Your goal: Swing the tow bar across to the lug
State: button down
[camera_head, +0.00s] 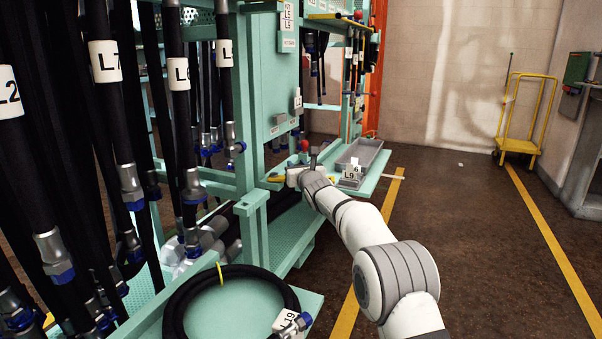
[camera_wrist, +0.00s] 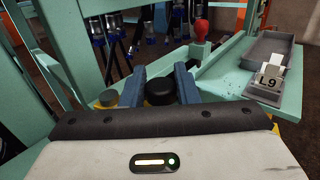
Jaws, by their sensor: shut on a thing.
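My gripper (camera_wrist: 160,82) is shut on a black round knob (camera_wrist: 160,93), which sits between its two blue fingers in the wrist view. The knob may be the grip of the tow bar; the bar itself cannot be made out beneath it. A yellow round part (camera_wrist: 107,97) lies just left of the left finger. In the head view my gripper (camera_head: 289,176) is at the edge of the green rack, beside a yellow piece (camera_head: 275,179), and my arm hides most of what it holds. I cannot pick out the lug in either view.
A grey tray (camera_head: 372,155) and an L9 tag (camera_head: 349,181) are on the green shelf right of my gripper. A red knob (camera_wrist: 200,30) stands beyond it. Labelled black hoses (camera_head: 110,110) hang at left. A coiled hose (camera_head: 175,310) lies in front.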

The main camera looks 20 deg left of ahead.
jog(key=shift+d+f, duration=0.3)
jog(key=shift+s+a, duration=0.25)
jog(key=shift+a, duration=0.05)
jog(key=c, duration=1.5)
grip_release()
jog(key=shift+w, duration=0.1)
jog(key=o, duration=0.4)
jog(key=shift+w+r, duration=0.1)
jog(key=shift+c, duration=0.2)
